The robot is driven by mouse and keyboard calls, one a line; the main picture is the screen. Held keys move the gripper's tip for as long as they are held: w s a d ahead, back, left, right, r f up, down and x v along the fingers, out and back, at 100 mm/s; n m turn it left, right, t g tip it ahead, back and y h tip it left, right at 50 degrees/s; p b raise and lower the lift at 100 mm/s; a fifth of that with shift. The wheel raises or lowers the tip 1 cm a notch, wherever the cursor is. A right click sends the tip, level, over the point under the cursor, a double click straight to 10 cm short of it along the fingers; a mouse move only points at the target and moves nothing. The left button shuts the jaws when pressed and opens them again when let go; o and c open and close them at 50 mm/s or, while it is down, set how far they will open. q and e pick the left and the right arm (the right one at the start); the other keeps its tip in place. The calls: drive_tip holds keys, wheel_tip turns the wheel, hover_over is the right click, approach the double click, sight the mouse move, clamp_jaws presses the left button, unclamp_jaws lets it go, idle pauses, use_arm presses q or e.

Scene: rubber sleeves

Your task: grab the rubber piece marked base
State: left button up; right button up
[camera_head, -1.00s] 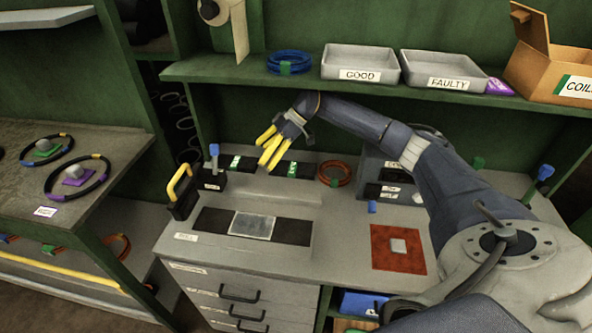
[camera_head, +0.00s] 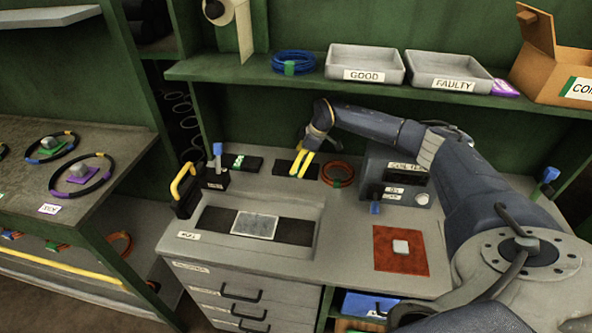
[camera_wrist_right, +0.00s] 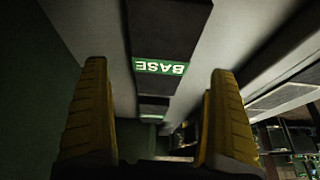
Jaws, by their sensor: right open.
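The piece marked BASE (camera_wrist_right: 170,28) is a dark block with a green label whose white letters appear upside down in the right wrist view. It lies ahead of and between my fingers' lines. My right gripper (camera_wrist_right: 160,80) has two yellow fingers, spread apart with nothing between them. In the head view my right gripper (camera_head: 302,164) hangs over a black block (camera_head: 311,172) at the back of the bench and partly covers it; its label cannot be read there. A similar black block with a green label (camera_head: 252,163) lies to its left. My left gripper is not in view.
An orange-red ring (camera_head: 338,174) lies just right of the gripper, with a grey unit (camera_head: 380,172) beyond it. A blue-handled black block (camera_head: 215,178) stands left. A shelf with GOOD (camera_head: 363,65) and FAULTY (camera_head: 449,73) trays runs above.

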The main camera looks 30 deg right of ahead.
drive_tip(key=x, duration=0.3)
drive_tip(key=shift+f, duration=0.25)
drive_tip(key=c, duration=1.5)
drive_tip(key=shift+r, duration=0.1)
